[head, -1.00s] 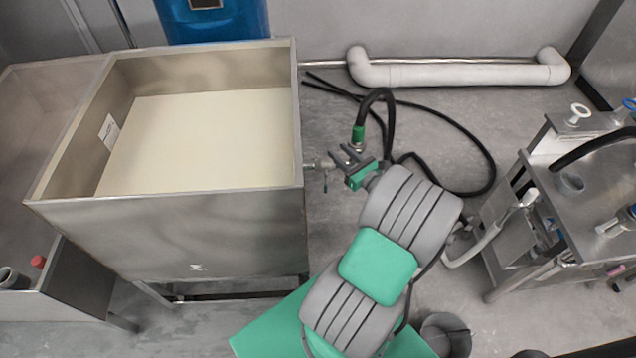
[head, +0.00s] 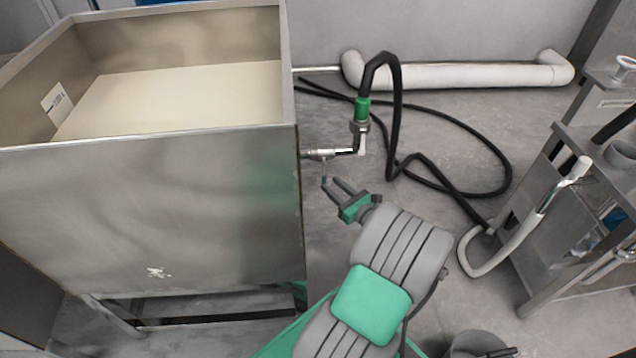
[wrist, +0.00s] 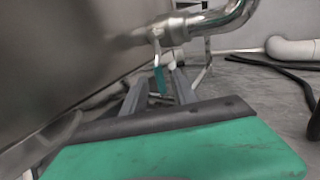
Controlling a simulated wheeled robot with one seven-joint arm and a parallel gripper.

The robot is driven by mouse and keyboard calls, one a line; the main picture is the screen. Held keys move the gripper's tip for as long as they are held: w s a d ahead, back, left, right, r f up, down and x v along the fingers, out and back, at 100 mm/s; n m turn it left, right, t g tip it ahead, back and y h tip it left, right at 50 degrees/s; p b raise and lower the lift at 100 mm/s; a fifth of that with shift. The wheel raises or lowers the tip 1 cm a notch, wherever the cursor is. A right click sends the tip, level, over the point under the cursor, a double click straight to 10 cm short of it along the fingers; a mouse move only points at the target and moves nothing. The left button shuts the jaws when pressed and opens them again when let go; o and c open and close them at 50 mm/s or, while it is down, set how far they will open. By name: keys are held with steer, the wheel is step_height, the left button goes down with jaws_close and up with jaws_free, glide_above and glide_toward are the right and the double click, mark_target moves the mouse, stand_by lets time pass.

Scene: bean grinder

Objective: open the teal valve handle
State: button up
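The teal valve handle (wrist: 160,79) hangs down from the valve on the metal pipe (wrist: 205,20) in the wrist view. In the head view the valve (head: 322,154) sits on the short pipe at the tank's right side, and the handle below it is too small to make out clearly. My gripper (head: 333,183) is just below the valve. In the wrist view, my gripper (wrist: 159,76) has its two fingers apart, with the handle seen in the gap between the fingertips. I cannot tell whether a finger touches the handle.
The steel tank (head: 160,215) stands close to my gripper's left. A black hose (head: 397,110) with a green fitting (head: 362,108) rises from the pipe and curls over the floor. A steel cart (head: 580,215) with a bent white pipe stands at the right.

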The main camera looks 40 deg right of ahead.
mark_target(325, 181)
steer(key=shift+w+a, duration=0.1)
steer(key=shift+w, duration=2.65)
steer(key=shift+w+r, duration=0.1)
steer(key=shift+w, duration=0.9)
jaws_close()
